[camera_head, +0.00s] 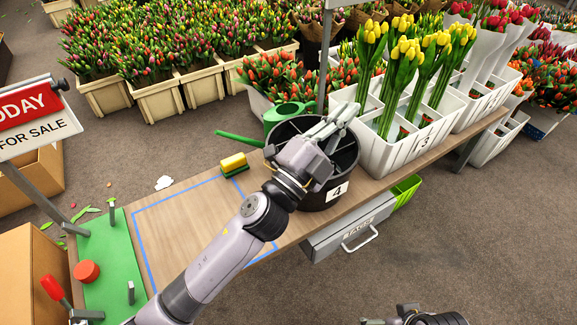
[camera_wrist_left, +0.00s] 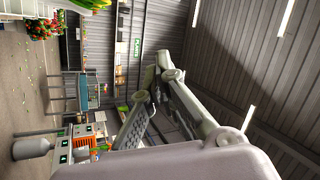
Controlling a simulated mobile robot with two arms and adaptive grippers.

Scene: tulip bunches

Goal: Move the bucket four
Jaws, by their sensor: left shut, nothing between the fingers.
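The black bucket with a white "4" label (camera_head: 337,192) stands on the wooden table. It has dividers inside and looks empty of flowers where I can see in. My left gripper (camera_head: 338,119) is shut and empty, over the bucket's opening and hiding part of its rim and inside. I cannot tell whether it touches the bucket. In the left wrist view the left gripper's fingers (camera_wrist_left: 160,75) point away into the hall, and the bucket does not show. A blue taped outline (camera_head: 160,205) lies on the table left of the bucket. My right gripper (camera_head: 405,314) shows only partly at the bottom edge.
A yellow-and-green sponge (camera_head: 233,163) and a green watering can (camera_head: 286,112) sit near the bucket. White crate 3 (camera_head: 400,150) with tulips stands close on its right. A green mat (camera_head: 105,255) with tools covers the table's left end. A grey drawer (camera_head: 345,232) hangs below the front edge.

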